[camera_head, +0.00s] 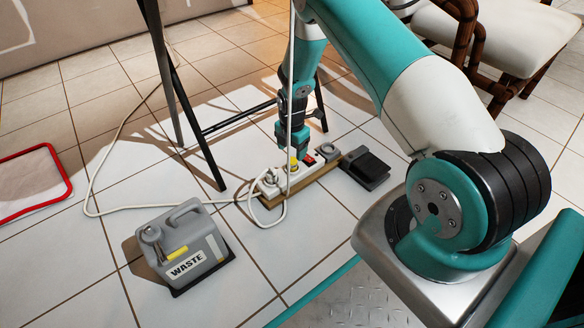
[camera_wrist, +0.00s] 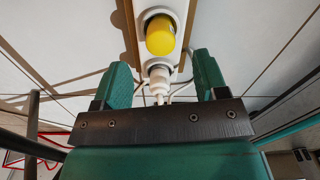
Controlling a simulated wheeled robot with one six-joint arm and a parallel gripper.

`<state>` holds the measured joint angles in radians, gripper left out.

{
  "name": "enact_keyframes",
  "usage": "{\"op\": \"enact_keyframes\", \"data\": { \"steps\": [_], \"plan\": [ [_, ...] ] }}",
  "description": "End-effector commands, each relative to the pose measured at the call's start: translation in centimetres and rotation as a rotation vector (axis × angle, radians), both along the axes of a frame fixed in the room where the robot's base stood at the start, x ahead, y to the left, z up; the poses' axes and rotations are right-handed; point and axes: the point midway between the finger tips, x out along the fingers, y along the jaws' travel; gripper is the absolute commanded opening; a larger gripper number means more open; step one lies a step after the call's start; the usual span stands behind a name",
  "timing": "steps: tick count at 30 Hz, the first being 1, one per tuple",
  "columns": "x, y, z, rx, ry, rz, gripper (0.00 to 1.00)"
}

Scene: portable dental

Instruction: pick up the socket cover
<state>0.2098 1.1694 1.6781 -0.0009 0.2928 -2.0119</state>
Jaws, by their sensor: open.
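The yellow socket cover (camera_head: 293,163) sits on the white power strip (camera_head: 320,160) on the floor. In the wrist view the yellow cover (camera_wrist: 160,36) is just beyond my fingertips, roughly centred between them. My gripper (camera_wrist: 162,72) is open, with a green finger on either side and nothing held. A white plug (camera_wrist: 159,76) with its cord shows between the fingers, nearer than the cover. In the head view my gripper (camera_head: 291,150) points down over the strip, close to the cover; contact is not visible.
A grey WASTE container (camera_head: 182,247) stands left front. White cords and dark stand legs (camera_head: 190,110) are close by on the left.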

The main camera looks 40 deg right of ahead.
Motion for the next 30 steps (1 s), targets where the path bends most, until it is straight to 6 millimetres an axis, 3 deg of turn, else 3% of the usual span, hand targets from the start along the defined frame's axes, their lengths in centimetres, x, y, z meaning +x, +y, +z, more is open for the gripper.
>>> {"op": "enact_keyframes", "data": {
  "steps": [9,17,18,25,30],
  "plan": [
    [0.0,0.0,-5.2,0.001,0.000,0.000,0.66],
    [0.0,0.0,-5.5,0.000,-0.001,0.000,0.66],
    [0.0,0.0,-5.5,0.000,-0.001,0.000,0.64],
    [0.0,0.0,-5.4,0.000,0.000,0.000,0.11],
    [0.0,0.0,-5.4,0.000,0.000,0.000,0.11]
  ]
}}
